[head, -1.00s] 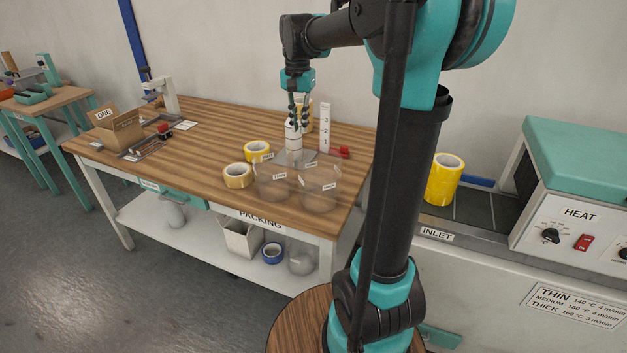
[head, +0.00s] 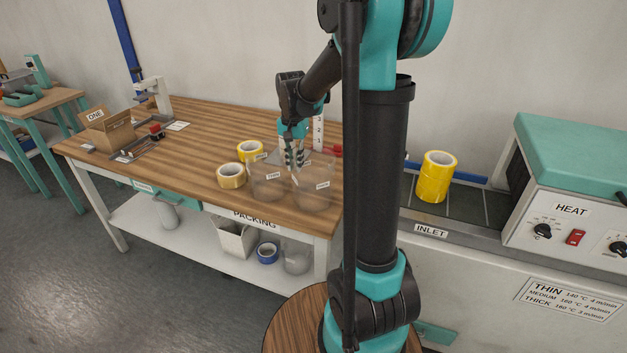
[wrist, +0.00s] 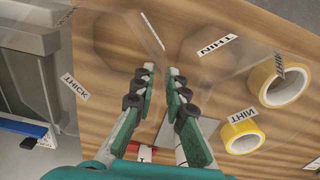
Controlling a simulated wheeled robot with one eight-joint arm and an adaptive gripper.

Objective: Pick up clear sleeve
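Two clear sleeves stand side by side at the front right of the packing table, one labelled THIN (head: 266,187) and one labelled THICK (head: 313,196). In the wrist view the THICK sleeve (wrist: 110,32) is on the left and the THIN sleeve (wrist: 225,75) on the right; their clear edges are faint. My gripper (head: 294,166) is low over the table by the sleeves. In the wrist view its fingers (wrist: 160,72) are apart, with bare wood showing between the tips, near the facing edges of both sleeves. I cannot tell whether they touch either sleeve.
Two yellow tape rolls (head: 231,176) (head: 250,151) lie left of the sleeves. A white numbered gauge (head: 318,132) and a red-handled tool (head: 335,150) are behind. A larger yellow roll (head: 436,177) stands on the heater's inlet conveyor (head: 470,205). The table's middle is clear.

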